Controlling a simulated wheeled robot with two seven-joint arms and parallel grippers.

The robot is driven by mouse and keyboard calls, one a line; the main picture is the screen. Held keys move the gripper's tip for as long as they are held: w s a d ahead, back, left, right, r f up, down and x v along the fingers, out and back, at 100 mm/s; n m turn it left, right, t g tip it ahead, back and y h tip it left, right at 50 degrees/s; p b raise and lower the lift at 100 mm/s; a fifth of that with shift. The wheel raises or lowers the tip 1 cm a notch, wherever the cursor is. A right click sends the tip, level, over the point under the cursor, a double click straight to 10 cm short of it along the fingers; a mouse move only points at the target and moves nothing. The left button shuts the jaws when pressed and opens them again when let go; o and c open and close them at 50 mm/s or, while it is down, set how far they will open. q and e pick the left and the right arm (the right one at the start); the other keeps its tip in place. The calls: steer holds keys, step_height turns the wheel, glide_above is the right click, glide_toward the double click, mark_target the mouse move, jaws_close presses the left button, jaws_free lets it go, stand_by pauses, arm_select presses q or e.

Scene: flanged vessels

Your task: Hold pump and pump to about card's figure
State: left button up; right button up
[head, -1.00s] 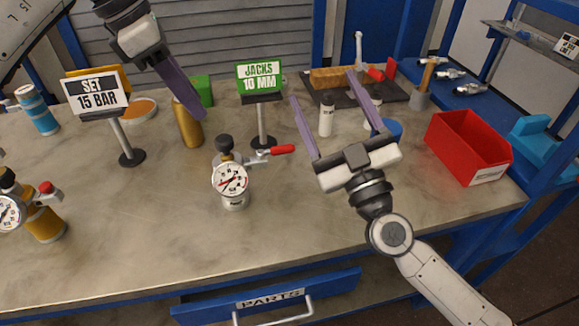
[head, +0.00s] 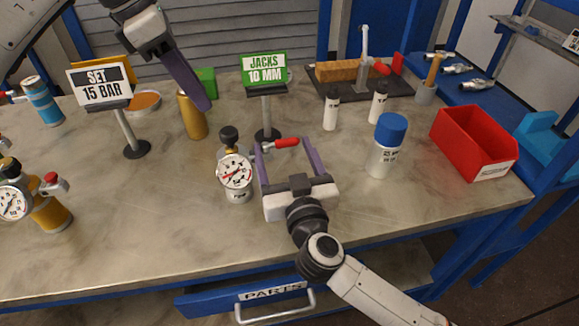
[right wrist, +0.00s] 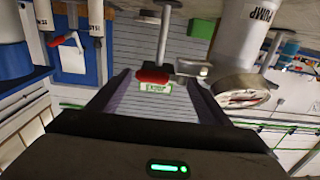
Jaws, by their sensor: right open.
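The pump (head: 238,192) stands upright on the bench, with a white-faced gauge (head: 235,171), a black knob and a red-handled lever (head: 287,142) pointing right. The right wrist view shows its body labelled PUMP (right wrist: 248,30) and the red lever end (right wrist: 153,75). My right gripper (head: 287,155) is open beside the pump, its two fingers on either side of the red handle; contact cannot be told. My left gripper (head: 200,103) hangs near the gold cylinder, left of the pump; its jaw opening is unclear. The card (head: 100,86) reads SET 15 BAR.
A second sign (head: 264,68) reads JACKS 10 MM. A gold cylinder (head: 193,118) stands behind the pump. A blue-capped bottle (head: 385,155) and a red bin (head: 470,145) stand right. Another gauged vessel (head: 47,210) stands left. The front bench is clear.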

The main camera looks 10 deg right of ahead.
steer(key=shift+w, duration=1.4)
steer(key=shift+c, duration=0.4)
steer(key=c, duration=1.1)
